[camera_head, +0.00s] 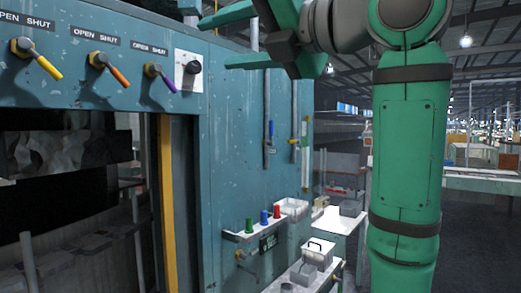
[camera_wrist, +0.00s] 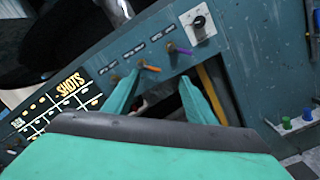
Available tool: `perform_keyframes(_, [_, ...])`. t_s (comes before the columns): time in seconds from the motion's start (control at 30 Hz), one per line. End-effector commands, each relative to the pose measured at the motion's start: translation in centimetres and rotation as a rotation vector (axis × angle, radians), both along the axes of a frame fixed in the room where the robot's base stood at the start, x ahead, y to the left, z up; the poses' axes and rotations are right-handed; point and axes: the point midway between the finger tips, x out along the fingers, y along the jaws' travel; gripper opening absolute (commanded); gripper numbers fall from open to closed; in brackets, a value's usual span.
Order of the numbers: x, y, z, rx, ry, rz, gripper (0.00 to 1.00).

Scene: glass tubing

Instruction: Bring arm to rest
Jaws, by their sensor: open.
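My gripper (camera_head: 213,45) is at the top of the head view, in front of the upper part of the blue machine cabinet (camera_head: 235,130). Its two green fingers point left and are spread apart with nothing between them. My green arm runs down the right side of the head view. In the wrist view my gripper (camera_wrist: 158,77) also shows open and empty, its fingers toward the cabinet front. I cannot tell how far the fingertips are from the panel.
The cabinet carries a yellow lever (camera_head: 40,60), an orange lever (camera_head: 112,70), a purple lever (camera_head: 162,77) and a black knob (camera_head: 194,67). A small shelf (camera_head: 240,236) holds green, blue and red pieces. A lidded grey box (camera_head: 318,254) stands on a white bench. Open floor lies right.

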Motion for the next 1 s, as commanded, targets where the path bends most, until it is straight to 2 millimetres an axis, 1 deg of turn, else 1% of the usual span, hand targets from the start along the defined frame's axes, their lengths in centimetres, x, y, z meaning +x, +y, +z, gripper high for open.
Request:
perform_keyframes(0.03, [1.0,-0.3,-0.9,0.027,0.021,0.000,0.51])
perform_keyframes(0.17, [4.1,-1.5,-3.4,0.118,0.086,-0.012,0.51])
perform_keyframes(0.27, [7.1,-2.9,-6.3,0.212,0.153,-0.027,0.51])
perform_keyframes(0.3, [8.4,-3.5,-7.7,0.256,0.182,-0.035,0.51])
perform_keyframes(0.37, [10.3,-4.3,-9.9,0.321,0.228,-0.044,0.51])
perform_keyframes(0.4, [11.5,-4.7,-11.4,0.363,0.257,-0.050,0.51])
perform_keyframes(0.47, [13.1,-5.3,-13.7,0.427,0.301,-0.058,0.51])
perform_keyframes(0.5, [14.2,-5.6,-15.3,0.469,0.329,-0.063,0.51])
perform_keyframes(0.57, [15.6,-6.0,-17.8,0.529,0.371,-0.072,0.51])
perform_keyframes(0.6, [16.5,-6.3,-19.5,0.571,0.399,-0.078,0.51])
perform_keyframes(0.67, [17.8,-6.7,-22.1,0.630,0.439,-0.088,0.51])
perform_keyframes(0.7, [18.6,-7.0,-23.9,0.670,0.466,-0.096,0.51])
perform_keyframes(0.77, [19.6,-7.3,-26.6,0.730,0.505,-0.106,0.51])
perform_keyframes(0.8, [20.2,-7.6,-28.4,0.769,0.529,-0.114,0.51])
perform_keyframes(0.87, [21.0,-7.9,-31.2,0.827,0.566,-0.127,0.51])
perform_keyframes(0.9, [21.4,-8.1,-33.0,0.864,0.591,-0.135,0.51])
perform_keyframes(0.97, [22.0,-8.3,-35.9,0.921,0.626,-0.147,0.51])
perform_keyframes(1.0, [22.2,-8.5,-37.8,0.958,0.648,-0.156,0.51])
